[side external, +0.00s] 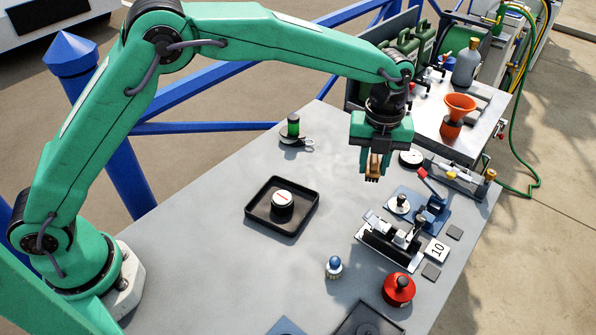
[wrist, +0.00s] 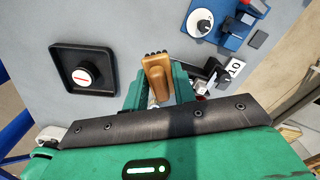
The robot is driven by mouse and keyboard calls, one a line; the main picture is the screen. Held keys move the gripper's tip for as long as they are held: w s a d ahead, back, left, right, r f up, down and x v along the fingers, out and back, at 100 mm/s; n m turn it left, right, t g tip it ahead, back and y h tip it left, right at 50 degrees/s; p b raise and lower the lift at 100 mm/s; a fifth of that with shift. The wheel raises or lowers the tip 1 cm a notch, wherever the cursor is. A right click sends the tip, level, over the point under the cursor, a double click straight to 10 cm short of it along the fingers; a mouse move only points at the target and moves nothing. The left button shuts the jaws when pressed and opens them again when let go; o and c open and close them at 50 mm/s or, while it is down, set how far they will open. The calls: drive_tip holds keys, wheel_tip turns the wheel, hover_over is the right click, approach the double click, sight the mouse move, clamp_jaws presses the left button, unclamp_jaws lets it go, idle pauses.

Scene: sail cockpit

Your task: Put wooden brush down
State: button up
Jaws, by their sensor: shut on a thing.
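My gripper (side external: 375,165) is shut on the wooden brush (side external: 374,167) and holds it above the grey table (side external: 225,240), towards its far part. In the wrist view the brush (wrist: 156,78) shows as a tan wooden block with dark bristles at its far end, between the green fingers. The bristles point down in the side view. The brush looks clear of the table, though its exact height is hard to tell.
A black tray (side external: 254,217) with a round black-and-white item (side external: 282,200) stands left of the brush. A blue fixture (side external: 432,212), clamp device (side external: 388,240) and red round pot (side external: 398,289) lie to the right. A green spool (side external: 293,125) stands at the back.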

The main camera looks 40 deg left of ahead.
drive_tip(key=w+a+n, duration=0.3)
drive_tip(key=w+a, duration=0.5)
drive_tip(key=w, duration=0.1)
hover_over(345, 145)
drive_tip(key=shift+w+f, duration=0.1)
drive_tip(key=shift+f, duration=3.55)
drive_tip(key=shift+f, duration=0.1)
drive_tip(key=shift+f, duration=1.9)
drive_tip(key=shift+f, duration=0.15)
drive_tip(key=o, duration=1)
